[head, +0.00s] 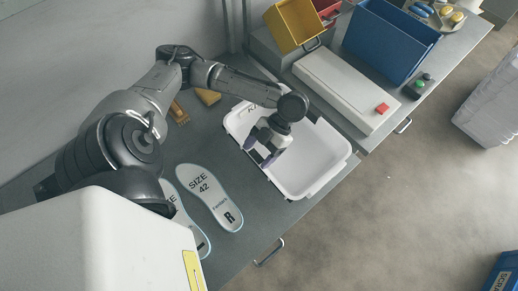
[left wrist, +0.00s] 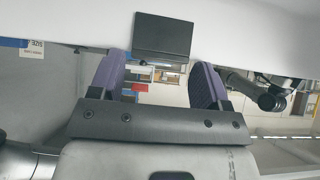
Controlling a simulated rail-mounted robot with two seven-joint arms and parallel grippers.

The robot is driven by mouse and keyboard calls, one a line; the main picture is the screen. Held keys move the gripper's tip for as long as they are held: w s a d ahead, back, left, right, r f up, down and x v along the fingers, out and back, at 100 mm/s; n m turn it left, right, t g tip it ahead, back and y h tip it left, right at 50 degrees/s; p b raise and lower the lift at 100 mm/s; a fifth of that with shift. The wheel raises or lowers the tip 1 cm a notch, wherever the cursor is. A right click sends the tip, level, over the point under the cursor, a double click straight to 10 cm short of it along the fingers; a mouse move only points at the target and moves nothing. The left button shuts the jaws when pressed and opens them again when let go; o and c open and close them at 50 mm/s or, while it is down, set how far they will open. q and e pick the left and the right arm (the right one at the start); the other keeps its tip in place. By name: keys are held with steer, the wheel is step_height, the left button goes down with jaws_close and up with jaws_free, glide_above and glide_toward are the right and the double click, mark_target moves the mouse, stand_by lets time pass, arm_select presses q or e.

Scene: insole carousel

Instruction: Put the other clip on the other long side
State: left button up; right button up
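A white tray (head: 318,182) lies on the grey table in the head view, open at the top, with small dark pieces at its rim. My left gripper (head: 260,151) is over the left part of the tray, pointing down and left. In the left wrist view, its two purple fingers (left wrist: 157,83) are apart. A dark rectangular clip (left wrist: 163,38) lies against a white surface just beyond the fingertips, lined up between them; contact cannot be told. My right gripper is not in the head view.
Two insoles, one marked size 42 (head: 209,194), lie left of the tray. Brown brushes (head: 178,112) lie behind the arm. A white box with a red button (head: 345,88), a blue bin (head: 385,42) and a yellow bin (head: 291,24) stand beyond the tray.

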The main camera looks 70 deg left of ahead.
arm_select(q)
steer(key=shift+o, duration=0.3)
steer(key=shift+s+a, duration=0.1)
steer(key=shift+a, duration=0.05)
steer(key=shift+r, duration=0.1)
steer(key=shift+r, duration=0.35)
steer(key=p+v, duration=0.3)
steer(key=v, duration=0.9)
steer(key=shift+r, duration=0.2)
